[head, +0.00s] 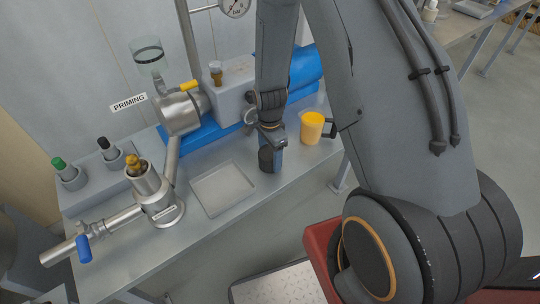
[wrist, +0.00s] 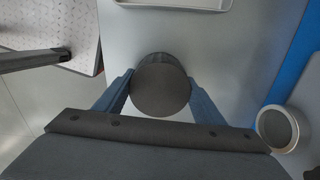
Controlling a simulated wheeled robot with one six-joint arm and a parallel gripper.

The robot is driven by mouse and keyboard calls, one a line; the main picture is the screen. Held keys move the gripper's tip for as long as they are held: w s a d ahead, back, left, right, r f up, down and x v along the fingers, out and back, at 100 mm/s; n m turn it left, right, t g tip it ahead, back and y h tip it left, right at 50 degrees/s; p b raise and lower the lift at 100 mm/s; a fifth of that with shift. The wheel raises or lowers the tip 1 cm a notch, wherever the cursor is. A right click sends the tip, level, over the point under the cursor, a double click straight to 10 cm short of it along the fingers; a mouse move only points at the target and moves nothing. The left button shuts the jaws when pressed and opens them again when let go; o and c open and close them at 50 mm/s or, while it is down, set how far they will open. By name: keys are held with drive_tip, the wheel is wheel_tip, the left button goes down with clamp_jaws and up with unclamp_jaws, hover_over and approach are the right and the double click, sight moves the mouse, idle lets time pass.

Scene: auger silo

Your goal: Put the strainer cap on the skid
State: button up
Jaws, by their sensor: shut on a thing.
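The strainer cap, seemingly the dark round piece (wrist: 160,92), sits between the two fingers of my gripper (wrist: 160,80) in the wrist view. My gripper is shut on it from both sides.
A shallow square tray (head: 221,188) lies left of the cap. A metal strainer body (head: 158,206) and capped bottles (head: 68,174) stand at the left.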

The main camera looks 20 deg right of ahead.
sight(270, 152)
drive_tip(key=shift+f, duration=0.1)
drive_tip(key=o, duration=1.4)
wheel_tip(270, 152, up, 12)
drive_tip(key=s+d+r+n, duration=0.3)
drive_tip(key=s+r+n, duration=1.1)
drive_tip(key=s, duration=0.3)
drive_tip(key=shift+r, duration=0.35)
drive_tip(key=shift+a, duration=0.1)
